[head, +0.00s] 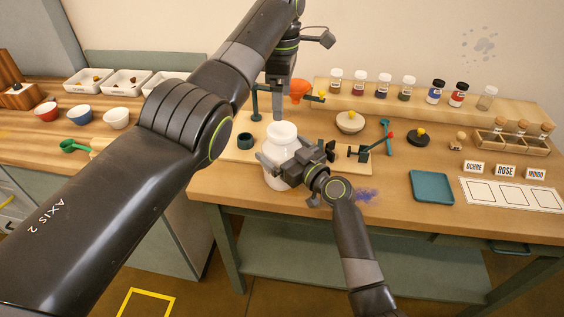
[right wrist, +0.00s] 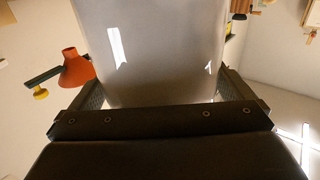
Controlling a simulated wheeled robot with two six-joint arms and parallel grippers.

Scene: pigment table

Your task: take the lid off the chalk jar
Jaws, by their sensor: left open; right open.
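The white chalk jar (head: 277,172) stands upright on the wooden table, with a white lid (head: 282,131) on top. My left gripper (head: 278,112) is open and points down just above the lid; a gap between them is hard to judge. My right gripper (head: 291,158) is open at the jar's side, with its fingers on either side of the body. In the right wrist view the pale jar wall (right wrist: 155,60) fills the space between the two fingers. Part of the jar is hidden behind my right gripper.
An orange funnel-like piece (head: 299,89) on a stand is close to my left gripper, and a dark green cup (head: 245,140) is left of the jar. A lever (head: 385,148) and teal tray (head: 432,187) are to the right. Bottles line the back shelf.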

